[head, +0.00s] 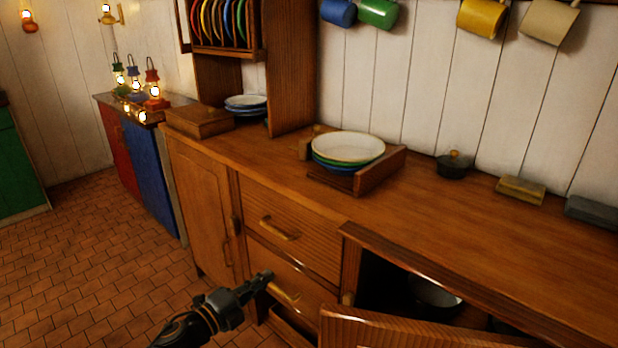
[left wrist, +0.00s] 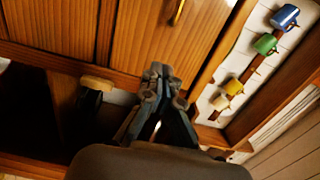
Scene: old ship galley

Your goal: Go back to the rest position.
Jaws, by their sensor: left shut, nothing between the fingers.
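My left gripper (head: 266,280) is low in front of the wooden counter's drawers, with its fingers shut and empty. Its tips appear close to the brass handle (head: 284,293) of a lower drawer; I cannot tell whether they touch. In the left wrist view the closed fingers (left wrist: 160,72) point towards wooden cabinet fronts, with nothing between them. My right gripper is not in view.
An open cupboard door (head: 410,332) juts out at the lower right, with a pale bowl (head: 436,293) inside the dark cupboard. Stacked plates (head: 348,147) stand on the counter (head: 440,215). Tiled floor (head: 85,265) is clear at left.

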